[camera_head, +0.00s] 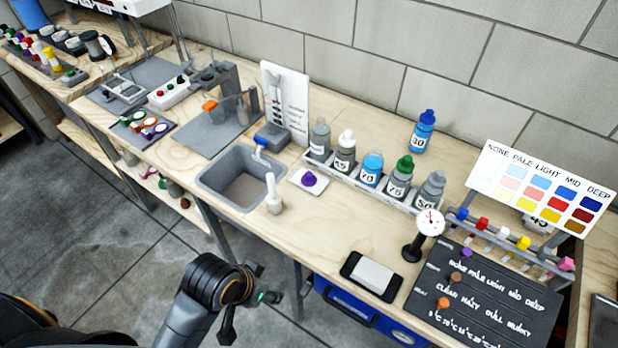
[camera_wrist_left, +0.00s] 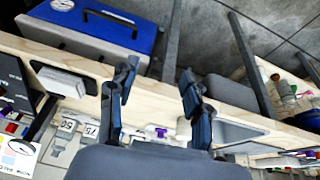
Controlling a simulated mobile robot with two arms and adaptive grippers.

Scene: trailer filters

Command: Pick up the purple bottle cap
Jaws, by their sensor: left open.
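The purple bottle cap (camera_head: 309,179) sits on a small white pad (camera_head: 297,185) on the wooden bench, between the grey sink and the bottle rack. In the left wrist view a small purple spot, apparently the cap (camera_wrist_left: 160,132), shows between the fingers, farther back. My left gripper (camera_head: 246,300) is in front of the bench, left of and below the cap in the head view, and apart from it. Its two fingers (camera_wrist_left: 158,74) are spread and empty in the left wrist view. My right gripper is not in view.
The grey sink (camera_head: 206,181) and a white dropper bottle (camera_head: 273,197) lie left of the cap. A rack (camera_head: 335,179) of numbered bottles stands behind it. A small dial gauge (camera_head: 430,223) and an eraser-like block (camera_head: 372,275) are to the right. Bench in front of the cap is clear.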

